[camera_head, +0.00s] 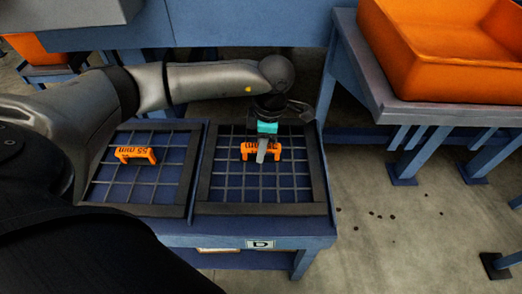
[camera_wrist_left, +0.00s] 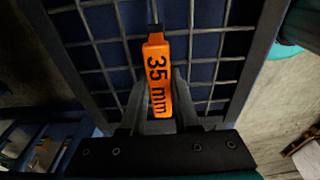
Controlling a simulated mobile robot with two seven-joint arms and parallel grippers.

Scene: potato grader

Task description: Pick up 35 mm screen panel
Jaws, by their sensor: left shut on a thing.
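The 35 mm screen panel (camera_head: 260,208) is a dark-framed square grid on the right half of the blue stand. It appears to lie flat there. Its orange handle (camera_head: 247,152) is at the middle of the grid. In the left wrist view the handle (camera_wrist_left: 156,62) reads "35 mm". My left gripper (camera_head: 261,156) points down from above and is shut on this handle. In the left wrist view its two fingers (camera_wrist_left: 158,108) sit on either side of the handle and partly hide its near end. My right gripper is in neither view.
A second screen panel (camera_head: 138,209) with an orange handle (camera_head: 136,154) marked "55 mm" lies close on the left. The stand bears a "D" label (camera_head: 261,244). An orange crate (camera_head: 450,75) stands on a table at the right. Open floor (camera_head: 400,245) lies right of the stand.

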